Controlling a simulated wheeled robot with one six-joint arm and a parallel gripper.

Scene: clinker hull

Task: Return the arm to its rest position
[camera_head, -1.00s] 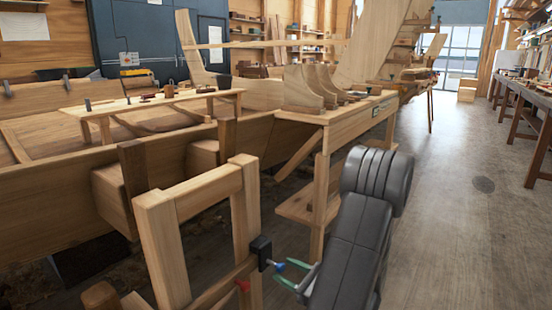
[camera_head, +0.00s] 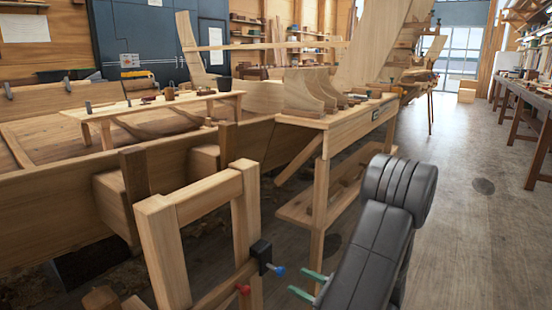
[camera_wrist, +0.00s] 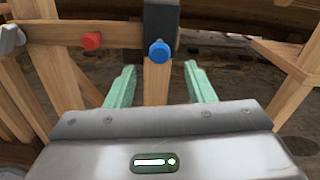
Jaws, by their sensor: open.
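My gripper (camera_head: 307,285) is at the lower middle of the head view, at the end of my dark grey arm. In the wrist view, its two green fingers (camera_wrist: 160,85) stand wide apart with nothing between them. Beyond them is a wooden post (camera_wrist: 156,83) with a black block (camera_wrist: 161,25) and a blue knob (camera_wrist: 159,52). In the head view the black block (camera_head: 261,252) and blue knob (camera_head: 279,271) are on the wooden frame, just left of my fingers and apart from them. A red knob (camera_head: 243,289) sits on the frame's lower rail; it also shows in the wrist view (camera_wrist: 91,40).
The upright wooden frame (camera_head: 160,245) stands close on my gripper's left. A workbench (camera_head: 335,130) with curved wooden pieces (camera_head: 310,92) is behind it. The wooden hull (camera_head: 60,215) fills the left. Open floor (camera_head: 470,220) lies to the right, up to a long bench (camera_head: 525,100).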

